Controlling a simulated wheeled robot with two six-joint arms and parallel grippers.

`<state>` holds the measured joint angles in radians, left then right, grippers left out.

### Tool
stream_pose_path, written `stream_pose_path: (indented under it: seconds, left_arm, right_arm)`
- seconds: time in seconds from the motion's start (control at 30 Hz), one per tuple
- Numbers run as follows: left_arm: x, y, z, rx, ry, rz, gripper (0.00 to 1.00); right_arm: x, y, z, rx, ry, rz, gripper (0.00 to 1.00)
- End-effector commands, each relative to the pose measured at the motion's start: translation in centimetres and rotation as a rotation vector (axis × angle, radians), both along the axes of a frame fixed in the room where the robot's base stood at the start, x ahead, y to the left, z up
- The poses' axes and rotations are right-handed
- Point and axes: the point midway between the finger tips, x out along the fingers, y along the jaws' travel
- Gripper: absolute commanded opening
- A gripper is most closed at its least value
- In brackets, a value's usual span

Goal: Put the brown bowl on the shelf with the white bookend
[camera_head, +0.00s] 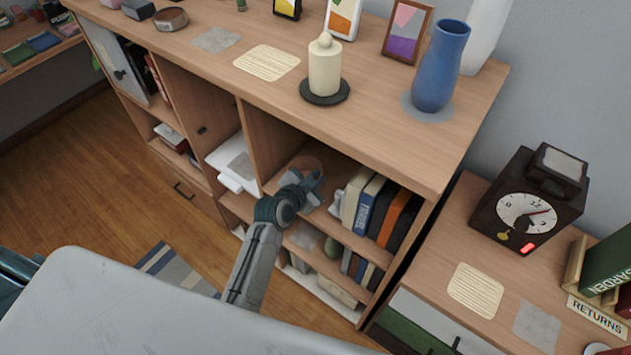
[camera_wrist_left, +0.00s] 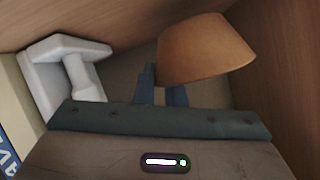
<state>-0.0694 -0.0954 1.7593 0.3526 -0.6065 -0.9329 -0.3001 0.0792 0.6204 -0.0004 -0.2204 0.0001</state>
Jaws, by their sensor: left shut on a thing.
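The brown bowl (camera_wrist_left: 205,52) shows in the left wrist view, tilted, between and beyond my left gripper's fingers (camera_wrist_left: 163,86). My left gripper (camera_head: 310,182) is shut on the bowl and reaches into a shelf compartment in the head view, where the bowl (camera_head: 306,162) is mostly hidden behind the gripper and in shade. The white bookend (camera_wrist_left: 78,68) stands to the left of the bowl in the wrist view. In the head view the bookend (camera_head: 337,202) is a small pale shape beside the books. I cannot tell whether the bowl touches the shelf board. My right gripper is not in view.
Upright books (camera_head: 378,208) fill the right part of this compartment. A wooden side wall (camera_wrist_left: 275,75) stands close to the bowl's right in the wrist view. Above, the cabinet top (camera_head: 400,140) holds a candle (camera_head: 325,68) and a blue vase (camera_head: 440,65).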

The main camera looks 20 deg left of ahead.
Motion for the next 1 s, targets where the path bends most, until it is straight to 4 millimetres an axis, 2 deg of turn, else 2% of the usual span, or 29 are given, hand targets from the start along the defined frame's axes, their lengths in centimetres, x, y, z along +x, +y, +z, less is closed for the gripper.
stream_pose_path:
  seconds: [0.1,0.2,0.53,0.57,0.67,1.0]
  left_arm:
    - [-0.1,0.0,-1.6,0.000,0.005,0.000,0.00]
    - [-0.1,0.0,-2.3,0.001,0.002,0.000,0.00]
    - [-0.1,0.1,-2.8,0.000,0.001,0.000,0.00]
    - [-0.1,0.0,-2.7,0.000,0.001,0.001,0.13]
    - [-0.1,0.0,-2.6,0.000,0.001,0.001,0.32]
    - [-0.1,0.1,-2.2,0.000,0.001,0.001,0.32]
  right_arm:
    - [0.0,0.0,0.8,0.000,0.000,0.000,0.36]
    - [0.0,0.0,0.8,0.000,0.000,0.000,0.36]
    - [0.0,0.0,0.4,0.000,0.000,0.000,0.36]
    - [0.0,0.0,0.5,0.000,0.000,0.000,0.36]
    - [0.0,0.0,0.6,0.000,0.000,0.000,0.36]
    - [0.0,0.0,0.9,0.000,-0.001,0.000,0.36]
